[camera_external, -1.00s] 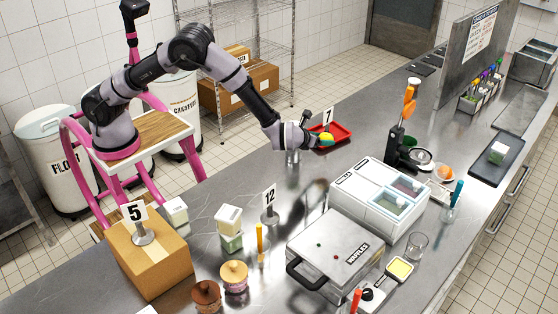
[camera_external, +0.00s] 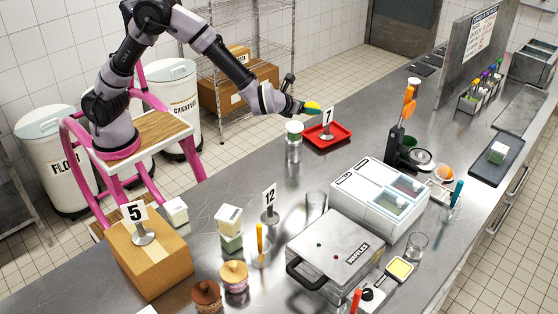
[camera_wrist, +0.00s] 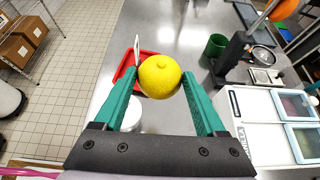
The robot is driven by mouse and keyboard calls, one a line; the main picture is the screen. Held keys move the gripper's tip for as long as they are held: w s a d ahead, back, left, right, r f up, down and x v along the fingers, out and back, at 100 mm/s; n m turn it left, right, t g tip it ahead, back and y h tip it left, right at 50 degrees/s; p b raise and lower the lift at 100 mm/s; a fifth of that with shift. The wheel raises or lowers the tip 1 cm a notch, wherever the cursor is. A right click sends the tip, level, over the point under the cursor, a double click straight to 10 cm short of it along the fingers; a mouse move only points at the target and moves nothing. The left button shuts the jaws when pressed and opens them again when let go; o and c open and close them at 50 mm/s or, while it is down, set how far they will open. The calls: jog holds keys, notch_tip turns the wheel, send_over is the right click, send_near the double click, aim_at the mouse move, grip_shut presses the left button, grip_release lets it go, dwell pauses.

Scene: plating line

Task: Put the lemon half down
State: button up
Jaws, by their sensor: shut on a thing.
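The lemon half (camera_external: 312,104) is yellow and held in my gripper (camera_wrist: 159,78), up in the air above the counter. In the wrist view the lemon half (camera_wrist: 160,74) shows a rounded rind with a small nub; its cut face is not visible. The green fingers are on either side of it. The red tray (camera_external: 342,141) lies on the counter below and slightly right of my gripper in the external view. In the wrist view the red tray (camera_wrist: 123,68) is partly hidden behind the left finger and lemon.
A number 7 sign (camera_external: 327,118) stands at the tray. A white two-lidded unit (camera_external: 378,200) and a waffle maker (camera_external: 335,250) are nearer. Bare counter lies right of the tray.

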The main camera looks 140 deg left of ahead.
jog(key=s+d+t, duration=0.1)
jog(key=s+d, duration=1)
jog(key=shift+m, duration=0.4)
jog(key=f, duration=1.8)
jog(key=shift+w+d+f, duration=0.2)
jog(key=shift+f, duration=2.25)
jog(key=shift+f, duration=0.15)
